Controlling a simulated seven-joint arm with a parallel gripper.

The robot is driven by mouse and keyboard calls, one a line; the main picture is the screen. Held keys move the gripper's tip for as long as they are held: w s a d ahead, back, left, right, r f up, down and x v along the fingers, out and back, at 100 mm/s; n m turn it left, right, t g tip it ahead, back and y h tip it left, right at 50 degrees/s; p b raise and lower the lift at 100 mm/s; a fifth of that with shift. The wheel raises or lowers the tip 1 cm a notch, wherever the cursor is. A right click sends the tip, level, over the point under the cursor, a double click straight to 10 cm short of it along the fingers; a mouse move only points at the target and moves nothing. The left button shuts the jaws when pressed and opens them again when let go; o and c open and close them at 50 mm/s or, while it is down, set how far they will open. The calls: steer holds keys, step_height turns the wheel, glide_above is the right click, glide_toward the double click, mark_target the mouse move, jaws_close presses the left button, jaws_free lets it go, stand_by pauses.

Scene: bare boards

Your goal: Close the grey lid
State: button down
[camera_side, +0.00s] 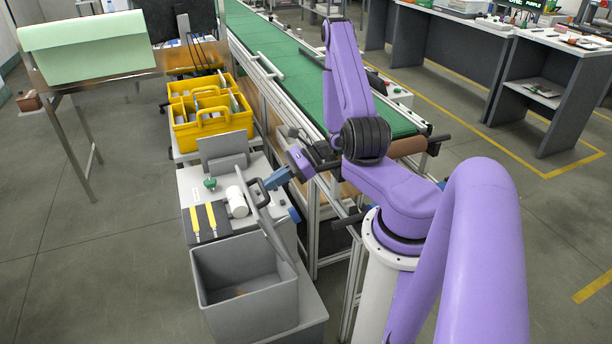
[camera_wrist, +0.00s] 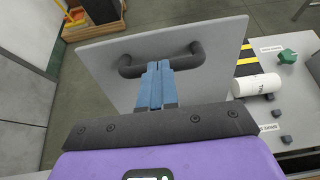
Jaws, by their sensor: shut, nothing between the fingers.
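The grey lid (camera_side: 272,232) stands raised at the right edge of the open grey box (camera_side: 245,308), leaning a little left. In the wrist view the lid (camera_wrist: 165,42) is a flat grey panel with a dark bar handle (camera_wrist: 128,71). My gripper (camera_side: 268,184) has blue fingers and is at the lid's upper end, on the handle side. In the wrist view the fingers (camera_wrist: 158,66) are together and overlap the middle of the handle. I cannot tell whether they touch it. Nothing is held between them.
A white cylinder (camera_side: 237,202) and a green knob (camera_side: 210,184) are on the bench behind the box, beside yellow-and-black strips (camera_side: 203,218). Yellow totes (camera_side: 212,122) stand farther back. The green conveyor (camera_side: 290,72) runs along the right. Floor is open at left.

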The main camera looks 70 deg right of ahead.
steer(key=w+a+f+g+h, duration=0.6)
steer(key=w+a+f, duration=0.2)
steer(key=w+a, duration=0.4)
steer(key=w+a+r+x, duration=0.1)
steer(key=w+a+x, duration=0.1)
steer(key=x, duration=1.4)
steer(key=shift+a+h, duration=0.2)
steer(key=shift+h, duration=0.1)
